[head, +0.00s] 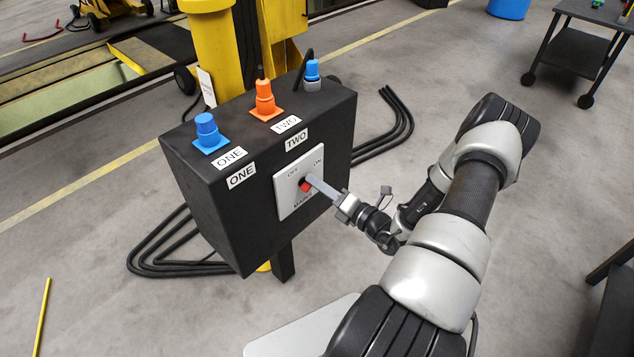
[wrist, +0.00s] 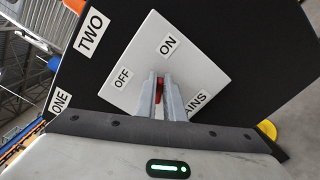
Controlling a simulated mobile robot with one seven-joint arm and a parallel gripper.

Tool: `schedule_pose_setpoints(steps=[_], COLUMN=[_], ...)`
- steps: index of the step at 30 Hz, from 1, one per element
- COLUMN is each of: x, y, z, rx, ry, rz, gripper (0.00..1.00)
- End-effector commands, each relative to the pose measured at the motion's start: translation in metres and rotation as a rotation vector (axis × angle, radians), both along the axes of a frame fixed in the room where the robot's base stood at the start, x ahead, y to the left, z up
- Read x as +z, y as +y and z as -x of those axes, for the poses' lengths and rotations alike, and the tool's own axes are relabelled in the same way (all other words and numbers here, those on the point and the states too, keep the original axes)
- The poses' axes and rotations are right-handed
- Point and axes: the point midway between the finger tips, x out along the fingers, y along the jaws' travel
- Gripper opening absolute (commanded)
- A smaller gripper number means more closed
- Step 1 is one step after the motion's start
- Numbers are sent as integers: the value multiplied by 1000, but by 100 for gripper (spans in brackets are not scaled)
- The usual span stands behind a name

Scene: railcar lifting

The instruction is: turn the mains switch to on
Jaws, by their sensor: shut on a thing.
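The mains switch is a red knob (head: 305,186) on a pale square plate (head: 289,201) marked OFF, ON and MAINS, on the front of a black box (head: 218,215). In the wrist view the red knob (wrist: 159,90) shows between the two fingers of my gripper (wrist: 161,84). My gripper (head: 312,182) reaches the plate from the right in the head view and is shut on the knob. The fingers hide much of the knob and part of the MAINS label, so I cannot tell exactly where the knob points.
Black cables (head: 165,250) lie on the floor. A yellow column (head: 212,50) stands behind. A dark trolley (head: 585,40) is at the top right.

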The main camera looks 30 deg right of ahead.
Motion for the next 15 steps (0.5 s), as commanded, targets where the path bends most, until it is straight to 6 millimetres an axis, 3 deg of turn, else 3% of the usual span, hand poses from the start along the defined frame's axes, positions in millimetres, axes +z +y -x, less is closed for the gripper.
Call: schedule_pose_setpoints(steps=[12, 15], x=[-2, -2], y=[1, 1], z=[1, 1], rx=[1, 1], ry=[8, 8], rz=[-10, -10], gripper=[0, 22])
